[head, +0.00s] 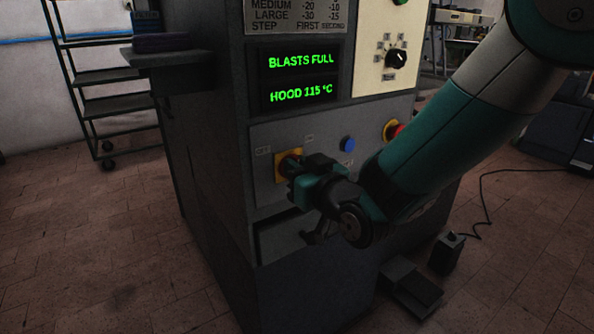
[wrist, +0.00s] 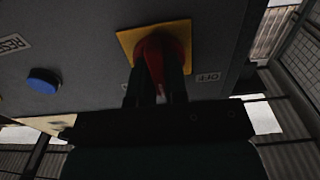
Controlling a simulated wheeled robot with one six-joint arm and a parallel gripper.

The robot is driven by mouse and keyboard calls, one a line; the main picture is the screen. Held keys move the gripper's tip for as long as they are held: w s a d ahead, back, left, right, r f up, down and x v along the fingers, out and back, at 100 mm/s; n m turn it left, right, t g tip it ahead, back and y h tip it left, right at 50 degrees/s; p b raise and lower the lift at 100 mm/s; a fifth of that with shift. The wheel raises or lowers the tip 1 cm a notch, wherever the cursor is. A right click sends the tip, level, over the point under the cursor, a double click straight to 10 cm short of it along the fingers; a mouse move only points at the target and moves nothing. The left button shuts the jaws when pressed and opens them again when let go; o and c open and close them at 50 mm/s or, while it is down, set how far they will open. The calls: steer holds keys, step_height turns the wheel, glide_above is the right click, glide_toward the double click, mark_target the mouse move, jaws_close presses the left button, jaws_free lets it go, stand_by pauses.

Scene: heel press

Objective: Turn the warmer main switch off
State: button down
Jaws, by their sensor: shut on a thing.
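The main switch is a red rotary handle (wrist: 165,53) on a yellow square plate (wrist: 128,44), which also shows in the head view (head: 283,157) on the grey machine front. My gripper (head: 301,168) is at the switch. In the wrist view its two dark fingers (wrist: 160,92) stand on either side of the red handle and are shut on it. An OFF label (wrist: 208,77) sits beside the plate; in the head view it is to the left (head: 263,150), with an ON label (head: 309,138) to the upper right. The gripper hides most of the handle in the head view.
A blue button (head: 348,144) and a red emergency button on yellow (head: 393,129) are right of the switch. Green displays (head: 301,77) read "BLASTS FULL" and "HOOD 115 °C". A selector knob (head: 397,59) is above. A foot pedal (head: 412,288) lies on the floor.

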steer(key=c, duration=1.1)
jaws_free()
steer(key=shift+c, duration=0.2)
steer(key=b+v, duration=1.7)
steer(key=shift+s+d, duration=0.15)
